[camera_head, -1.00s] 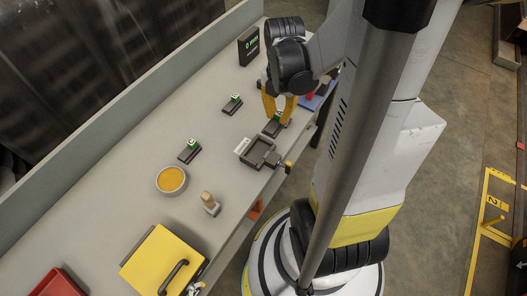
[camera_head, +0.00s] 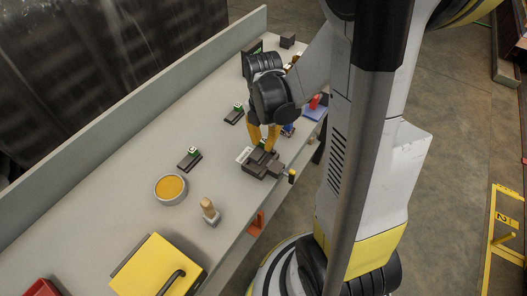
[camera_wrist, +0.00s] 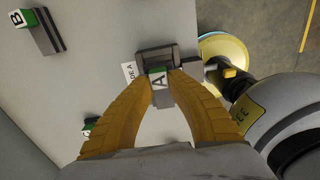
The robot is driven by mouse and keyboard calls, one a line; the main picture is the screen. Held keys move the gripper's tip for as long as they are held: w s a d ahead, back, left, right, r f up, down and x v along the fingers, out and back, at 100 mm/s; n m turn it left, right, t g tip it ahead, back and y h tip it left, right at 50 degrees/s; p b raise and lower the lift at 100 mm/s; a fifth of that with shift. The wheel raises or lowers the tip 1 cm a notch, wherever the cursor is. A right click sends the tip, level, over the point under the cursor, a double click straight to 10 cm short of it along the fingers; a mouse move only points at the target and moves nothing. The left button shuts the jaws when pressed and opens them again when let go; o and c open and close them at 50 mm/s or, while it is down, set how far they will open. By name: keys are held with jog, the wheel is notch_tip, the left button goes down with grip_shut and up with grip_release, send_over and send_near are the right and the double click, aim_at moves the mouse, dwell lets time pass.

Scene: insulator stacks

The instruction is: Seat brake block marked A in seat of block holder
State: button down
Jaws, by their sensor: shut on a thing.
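My gripper (camera_head: 263,138) is shut on the brake block marked A (camera_wrist: 159,84), with a yellow finger on each side of it. The block is over or in the holder's recess. The fingers and block hide the seat, so I cannot tell whether it touches the bottom.
Other marked blocks stand on the bench: one to the left (camera_head: 190,158), one further back (camera_head: 235,113); a block marked B (camera_wrist: 40,30) shows in the wrist view. A bowl (camera_head: 171,189), a wooden-handled tool (camera_head: 209,211) and a yellow box (camera_head: 158,268) stand nearer.

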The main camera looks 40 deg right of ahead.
aim_at(264, 150)
jog(key=shift+f+b, duration=0.85)
jog(key=shift+f, duration=0.95)
jog(key=shift+f, duration=0.2)
jog(key=c, duration=1.4)
grip_release()
jog(key=shift+r, duration=0.1)
